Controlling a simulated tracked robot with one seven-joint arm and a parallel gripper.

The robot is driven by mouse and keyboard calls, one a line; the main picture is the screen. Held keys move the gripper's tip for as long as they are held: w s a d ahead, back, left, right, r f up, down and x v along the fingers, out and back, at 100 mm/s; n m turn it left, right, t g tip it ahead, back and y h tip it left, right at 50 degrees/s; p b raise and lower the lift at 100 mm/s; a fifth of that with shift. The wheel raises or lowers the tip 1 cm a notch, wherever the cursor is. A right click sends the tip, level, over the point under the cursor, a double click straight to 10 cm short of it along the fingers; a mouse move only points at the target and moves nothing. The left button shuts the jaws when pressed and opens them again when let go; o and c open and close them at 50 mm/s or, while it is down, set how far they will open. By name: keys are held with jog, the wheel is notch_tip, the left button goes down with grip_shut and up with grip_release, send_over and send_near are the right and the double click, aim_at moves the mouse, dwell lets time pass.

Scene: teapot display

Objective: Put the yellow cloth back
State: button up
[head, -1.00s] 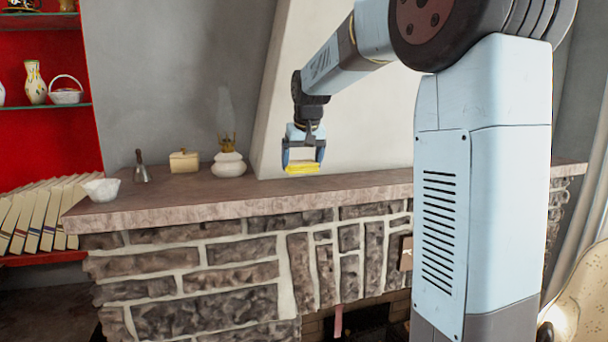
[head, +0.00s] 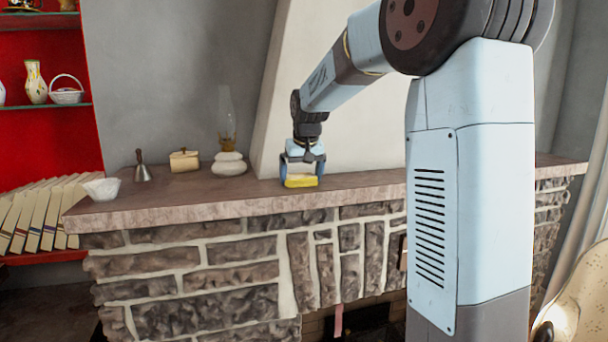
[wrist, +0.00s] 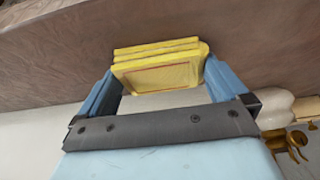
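The yellow cloth (head: 300,181) is a small folded stack between the fingers of my gripper (head: 302,180), just above or at the top of the stone mantel (head: 370,188). I cannot tell whether the cloth touches the mantel. In the wrist view the folded cloth (wrist: 158,66) shows several layers and spans the gap between both blue fingertips of my gripper (wrist: 160,82). The fingers press against its two ends. The mantel surface (wrist: 60,50) fills the upper part of that view.
On the mantel, left of my gripper, stand an oil lamp (head: 228,163), a small box (head: 184,161), a hand bell (head: 142,173) and a white bowl (head: 102,188). A red bookshelf (head: 48,145) stands at the left. The mantel right of my gripper looks clear.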

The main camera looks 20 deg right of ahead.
jog(key=shift+r, duration=0.1)
jog(key=v, duration=1.1)
jog(key=s, duration=1)
jog(key=s+f, duration=0.6)
jog(key=s, duration=0.5)
jog(key=s+f+t, duration=0.1)
jog(key=s+f, duration=0.5)
jog(key=s, duration=0.5)
jog(key=shift+s+d+f, duration=0.35)
jog(key=shift+d, duration=0.05)
